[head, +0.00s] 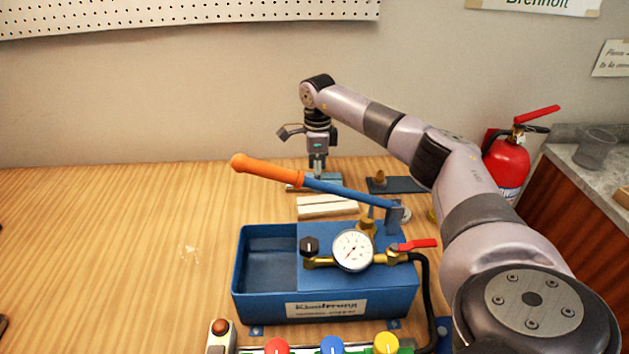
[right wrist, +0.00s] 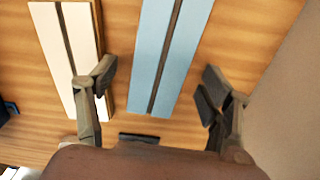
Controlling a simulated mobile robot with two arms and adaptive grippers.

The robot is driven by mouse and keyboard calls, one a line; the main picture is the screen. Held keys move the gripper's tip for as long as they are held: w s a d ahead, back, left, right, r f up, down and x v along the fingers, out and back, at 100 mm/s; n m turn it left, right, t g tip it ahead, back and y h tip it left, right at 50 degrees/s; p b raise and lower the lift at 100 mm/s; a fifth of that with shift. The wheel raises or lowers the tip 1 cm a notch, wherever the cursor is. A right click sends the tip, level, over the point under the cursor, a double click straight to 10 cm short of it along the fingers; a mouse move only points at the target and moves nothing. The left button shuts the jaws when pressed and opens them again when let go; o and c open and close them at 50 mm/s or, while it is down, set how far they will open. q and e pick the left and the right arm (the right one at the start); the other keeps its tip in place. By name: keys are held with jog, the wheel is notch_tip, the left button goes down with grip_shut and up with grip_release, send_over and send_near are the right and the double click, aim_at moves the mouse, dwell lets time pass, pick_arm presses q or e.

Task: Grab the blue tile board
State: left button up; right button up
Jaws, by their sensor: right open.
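The blue tile board (right wrist: 183,55) is light blue with a dark lengthwise groove. In the right wrist view it lies on the wooden table between the fingers of my right gripper (right wrist: 158,80). The fingers are open and apart from its sides; the left finger overlaps the edge of the white board in the picture. In the head view my right gripper (head: 317,164) points down over the blue tile board (head: 327,181) near the wall, and the pump handle partly hides the board. Nothing is held. My left gripper is out of view.
A cream-white grooved board (head: 327,208) lies just in front of the blue one. A blue pump box (head: 270,308) with gauge and orange-tipped handle (head: 270,170) stands nearer. A dark plate (head: 410,185) and a red fire extinguisher (head: 506,163) are at right. The table's left is mostly clear.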

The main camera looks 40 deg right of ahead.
jog(key=shift+f, duration=0.5)
jog(key=c, duration=1.3)
jog(key=shift+c, duration=0.5)
jog(key=shift+r, duration=0.15)
